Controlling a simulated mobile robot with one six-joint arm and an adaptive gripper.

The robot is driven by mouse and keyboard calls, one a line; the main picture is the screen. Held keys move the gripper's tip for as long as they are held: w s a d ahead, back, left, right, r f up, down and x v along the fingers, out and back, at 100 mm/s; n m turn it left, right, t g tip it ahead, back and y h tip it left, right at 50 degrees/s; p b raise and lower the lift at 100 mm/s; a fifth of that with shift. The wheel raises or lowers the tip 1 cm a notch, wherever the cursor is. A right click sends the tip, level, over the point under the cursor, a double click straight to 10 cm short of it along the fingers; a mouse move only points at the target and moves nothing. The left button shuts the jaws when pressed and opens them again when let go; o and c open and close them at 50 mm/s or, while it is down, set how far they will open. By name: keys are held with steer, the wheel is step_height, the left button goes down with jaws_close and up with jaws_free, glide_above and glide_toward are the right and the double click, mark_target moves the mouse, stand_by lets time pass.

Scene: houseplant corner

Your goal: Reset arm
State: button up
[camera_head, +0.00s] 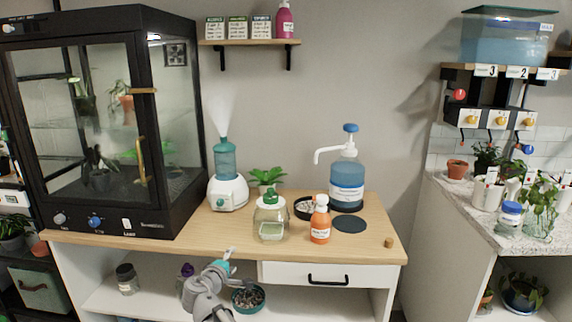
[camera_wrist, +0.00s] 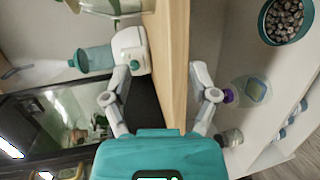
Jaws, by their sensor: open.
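My gripper (camera_head: 226,260) is in front of the wooden table (camera_head: 374,262), near its front edge. In the wrist view, my gripper (camera_wrist: 160,70) has its two grey fingers spread wide with nothing held between them. The table's wooden edge (camera_wrist: 173,60) shows in the gap between the fingers. I cannot tell how far the fingers are from that edge. My arm reaches up from the bottom of the head view.
A humidifier (camera_head: 228,192), glass bottle (camera_head: 270,222), orange bottle (camera_head: 320,222) and blue pump jug (camera_head: 347,182) stand on the table. A glass cabinet (camera_head: 100,120) is at left. The shelf below holds a bowl of pebbles (camera_head: 248,299) and a jar (camera_head: 127,279).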

steer(key=s+d+f+m+g+h, duration=0.15)
steer(key=d+f+m+g, duration=0.25)
steer(key=d, duration=0.6)
steer(key=s+d+f+m+g, duration=0.3)
steer(key=d+f+m+g, duration=0.15)
steer(key=d, duration=0.65)
steer(key=s+d+f+m+g+y, duration=0.3)
steer(key=s+d, duration=0.3)
steer(key=s, duration=0.1)
steer(key=s+d+f+m+g+y, duration=0.3)
steer(key=s+d+g, duration=0.1)
steer(key=s+d, duration=0.2)
step_height(320, 180, up, 27)
steer(key=p, duration=2.7)
steer(key=shift+s+r, duration=0.15)
steer(key=shift+s, duration=0.2)
steer(key=shift+m+t, duration=0.25)
